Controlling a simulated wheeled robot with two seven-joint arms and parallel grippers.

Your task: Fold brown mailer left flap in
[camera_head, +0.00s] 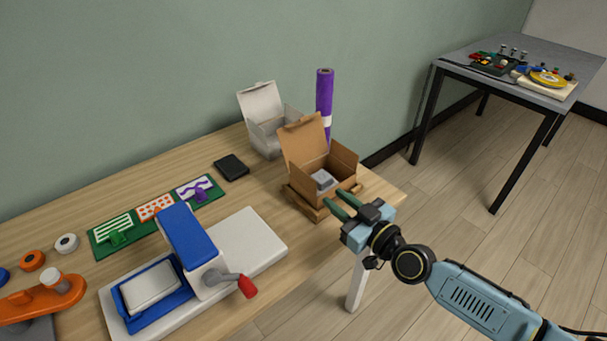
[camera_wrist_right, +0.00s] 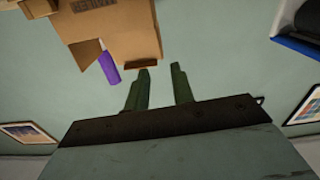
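The brown mailer (camera_head: 342,168) stands at the table's right end on a low wooden stand (camera_head: 304,203). Its lid (camera_head: 302,143) stands up at the back, and a small grey item (camera_head: 323,180) lies inside. I cannot clearly tell the left flap from the side wall in the head view. My right gripper (camera_head: 336,205) is in front of the mailer, its green fingers spread and empty, near the stand's front edge. In the right wrist view, the brown cardboard (camera_wrist_right: 118,35) is beyond the spread fingers (camera_wrist_right: 160,72), with no clear contact. My left gripper is not in view.
A white open box (camera_head: 267,130) and a purple roll (camera_head: 324,100) stand behind the mailer. A blue and white press (camera_head: 190,250) with a red-knobbed lever (camera_head: 247,287) fills the front left. Bare table lies between press and mailer.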

